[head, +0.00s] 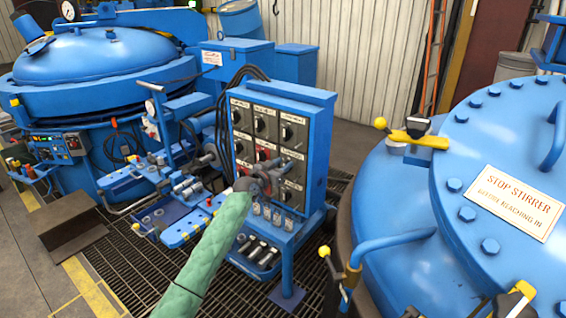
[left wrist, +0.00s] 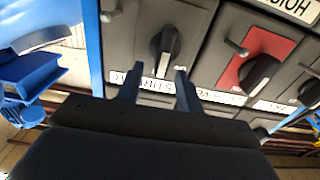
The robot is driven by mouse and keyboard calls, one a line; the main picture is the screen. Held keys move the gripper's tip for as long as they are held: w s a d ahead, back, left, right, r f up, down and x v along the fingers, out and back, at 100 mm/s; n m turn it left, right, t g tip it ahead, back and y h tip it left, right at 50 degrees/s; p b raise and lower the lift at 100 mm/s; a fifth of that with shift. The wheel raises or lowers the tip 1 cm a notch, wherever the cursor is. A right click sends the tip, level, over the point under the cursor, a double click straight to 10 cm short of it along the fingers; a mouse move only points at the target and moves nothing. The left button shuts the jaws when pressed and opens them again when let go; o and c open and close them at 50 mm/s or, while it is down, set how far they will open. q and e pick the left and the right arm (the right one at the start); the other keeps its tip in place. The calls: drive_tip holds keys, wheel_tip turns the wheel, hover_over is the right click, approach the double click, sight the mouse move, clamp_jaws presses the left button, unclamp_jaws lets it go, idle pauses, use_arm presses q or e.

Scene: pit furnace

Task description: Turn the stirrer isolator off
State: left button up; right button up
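The blue isolator panel (head: 318,140) stands in the middle of the head view, with rows of black rotary switches under white labels. My left gripper (head: 281,177) is at the panel's lower right part and hides some switches there. In the left wrist view its two fingers (left wrist: 158,92) are apart with nothing between them. A black rotary knob (left wrist: 165,48) on a grey plate is just beyond the fingertips, its handle roughly upright in the picture. The label (left wrist: 157,85) beside it, partly hidden by the fingers, seems to begin "STIRR". Contact with the knob cannot be seen.
A red-plated switch (left wrist: 258,72) is close beside the knob. A large blue vessel lid with a "STOP STIRRER" sign (head: 514,201) fills the right. Another blue vessel (head: 95,60) stands at the left. A blue tool bench (head: 180,235) is left of my arm.

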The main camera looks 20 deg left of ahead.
use_arm(q)
drive_tip(key=shift+w+d, duration=0.1)
drive_tip(key=shift+w, duration=0.2)
use_arm(e)
drive_tip(key=shift+d+f, duration=0.1)
drive_tip(key=shift+f, duration=0.2)
use_arm(q)
clamp_jaws()
use_arm(e)
drive_tip(key=shift+s, duration=0.15)
